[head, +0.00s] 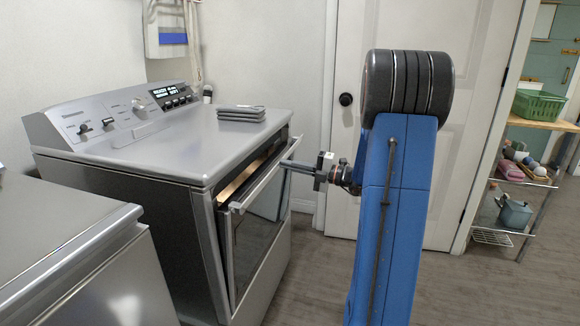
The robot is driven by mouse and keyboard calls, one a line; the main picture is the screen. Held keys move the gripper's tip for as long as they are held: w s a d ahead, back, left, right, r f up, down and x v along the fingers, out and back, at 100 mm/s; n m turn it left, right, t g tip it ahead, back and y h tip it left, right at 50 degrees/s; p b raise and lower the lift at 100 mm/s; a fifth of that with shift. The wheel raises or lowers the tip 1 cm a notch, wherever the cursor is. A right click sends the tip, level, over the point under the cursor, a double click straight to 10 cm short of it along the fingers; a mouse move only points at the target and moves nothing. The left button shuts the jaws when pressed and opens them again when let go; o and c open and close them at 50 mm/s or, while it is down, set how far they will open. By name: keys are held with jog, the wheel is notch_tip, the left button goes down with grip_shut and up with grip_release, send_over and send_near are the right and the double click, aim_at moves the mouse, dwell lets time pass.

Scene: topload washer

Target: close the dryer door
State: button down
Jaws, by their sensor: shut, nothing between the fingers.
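The dryer (130,190) is a grey metal machine at the left with a control panel along its back. Its front door (250,245) has a dark window and a bar handle (262,182) across the top. The door is tilted out at the top, leaving a narrow gap (240,182) with a lit interior. My gripper (284,164) is shut and empty, at the far end of the door's top edge, by the handle. I cannot tell whether the fingertips touch the door. My blue arm stands to the right of the door.
Folded grey cloths (241,113) lie on the dryer top. Another grey appliance (75,260) stands at the front left. A white room door (430,190) is behind my arm. A shelf with a green basket (538,104) stands at the right. The floor (310,285) before the dryer is clear.

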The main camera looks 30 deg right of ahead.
jog(key=x, duration=0.4)
jog(key=shift+s+r, duration=0.1)
jog(key=shift+r, duration=0.15)
jog(key=shift+w+r, duration=0.2)
jog(key=shift+r, duration=0.15)
jog(key=shift+a+r, duration=0.1)
